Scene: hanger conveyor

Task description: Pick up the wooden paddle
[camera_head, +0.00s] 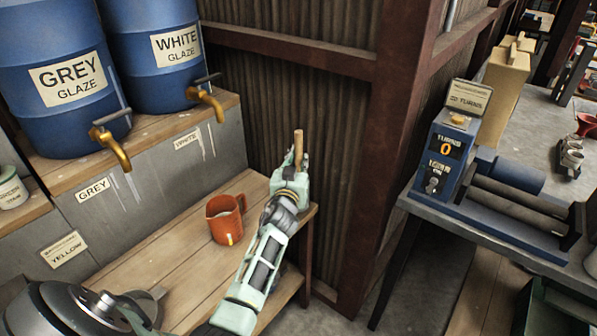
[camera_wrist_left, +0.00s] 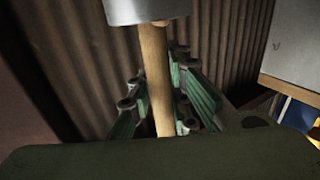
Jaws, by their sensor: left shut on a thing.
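The wooden paddle (camera_head: 298,140) shows in the head view as a short upright wooden stick above my left gripper (camera_head: 297,170), near the far right corner of the wooden bench. My left gripper is shut on this stick. In the left wrist view the wooden shaft (camera_wrist_left: 155,75) stands between the finger links of my left gripper (camera_wrist_left: 165,100). A grey metal piece (camera_wrist_left: 148,10) meets the shaft at the top of that view. The rest of the paddle is hidden. My right gripper is not in view.
An orange mug (camera_head: 226,222) stands on the wooden bench (camera_head: 165,258), left of my left arm. Blue grey-glaze (camera_head: 62,120) and white-glaze (camera_head: 160,85) barrels with brass taps stand behind. A corrugated wall (camera_head: 290,95) rises behind the gripper. A blue machine (camera_head: 447,150) stands at right.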

